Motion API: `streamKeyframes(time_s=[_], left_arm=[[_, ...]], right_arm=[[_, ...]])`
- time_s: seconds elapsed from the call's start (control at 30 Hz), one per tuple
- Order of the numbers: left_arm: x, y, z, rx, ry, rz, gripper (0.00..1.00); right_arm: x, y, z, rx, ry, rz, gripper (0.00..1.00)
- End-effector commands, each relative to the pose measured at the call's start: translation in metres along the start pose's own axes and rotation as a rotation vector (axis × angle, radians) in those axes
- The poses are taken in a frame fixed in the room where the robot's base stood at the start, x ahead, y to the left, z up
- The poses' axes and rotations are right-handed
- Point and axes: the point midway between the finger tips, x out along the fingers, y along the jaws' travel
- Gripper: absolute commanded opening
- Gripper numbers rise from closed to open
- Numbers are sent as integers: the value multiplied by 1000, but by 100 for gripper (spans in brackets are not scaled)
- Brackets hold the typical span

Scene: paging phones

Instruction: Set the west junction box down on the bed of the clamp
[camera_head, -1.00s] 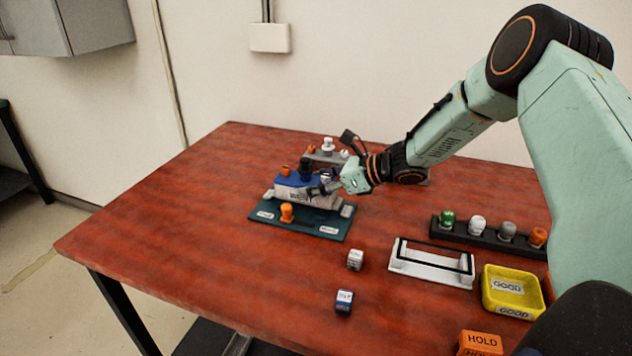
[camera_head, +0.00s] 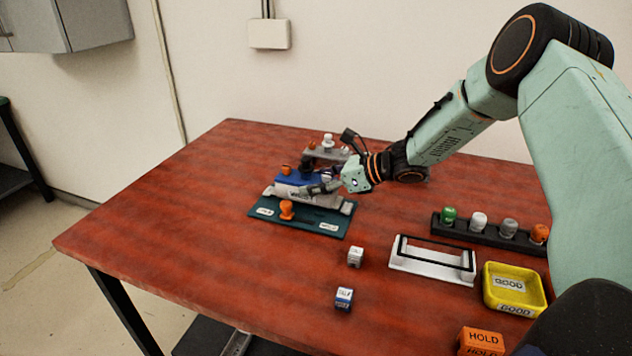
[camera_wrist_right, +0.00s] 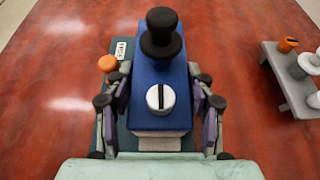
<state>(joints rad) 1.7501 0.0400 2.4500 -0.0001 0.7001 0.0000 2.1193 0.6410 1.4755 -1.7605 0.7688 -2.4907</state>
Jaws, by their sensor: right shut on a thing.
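The junction box (camera_head: 291,192) has a white side with a dark label and a blue top. Its blue top (camera_wrist_right: 160,80) carries a black knob and a white slotted knob in the wrist view. My right gripper (camera_head: 322,188) is shut on the box, with a finger on each side of it. The dark teal plate (camera_head: 313,223), with pale end blocks, looks like the clamp. It has an orange knob (camera_head: 287,210) and labels in front. The box is upright over this plate. I cannot tell whether it touches the bed. My left gripper is out of view.
A grey stand (camera_head: 325,155) with knobs is close behind the box. Two small labelled cubes lie in front, one white (camera_head: 356,258). To the right are a white bracket (camera_head: 425,267), a dark knob rack (camera_head: 480,239), a yellow tray (camera_head: 514,290) and an orange HOLD block (camera_head: 482,338). The table's left side is clear.

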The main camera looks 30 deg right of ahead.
Motion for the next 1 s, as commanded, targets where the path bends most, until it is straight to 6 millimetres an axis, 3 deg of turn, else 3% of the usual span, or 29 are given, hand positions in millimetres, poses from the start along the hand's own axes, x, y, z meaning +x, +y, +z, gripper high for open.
streamKeyframes(time_s=[1.0], left_arm=[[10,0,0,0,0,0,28]], right_arm=[[5,0,-9,-1,-2,0,16]])
